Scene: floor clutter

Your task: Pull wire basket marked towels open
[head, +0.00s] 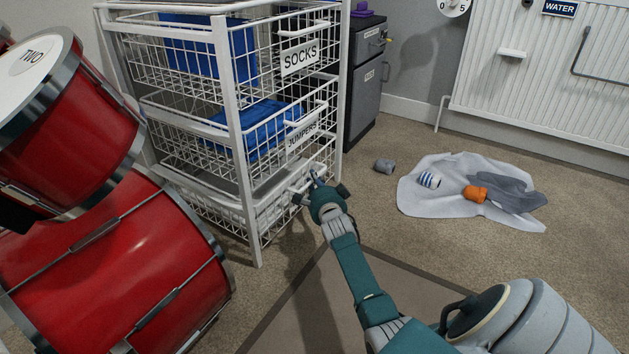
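A white wire basket unit (228,120) stands left of centre. Its upper basket is marked SOCKS (299,58) and its middle one JUMPERS (302,132). I can read no towels label; the lowest basket (275,214) has its front partly hidden by my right gripper. My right gripper (317,186) is at the front of this lowest basket, near its upper edge. Its fingers point away from me, so I cannot tell whether they are open, shut or holding the basket's handle. My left gripper is out of view.
Red drums (110,265) stand close on the left. A dark cabinet (364,85) is behind the unit.

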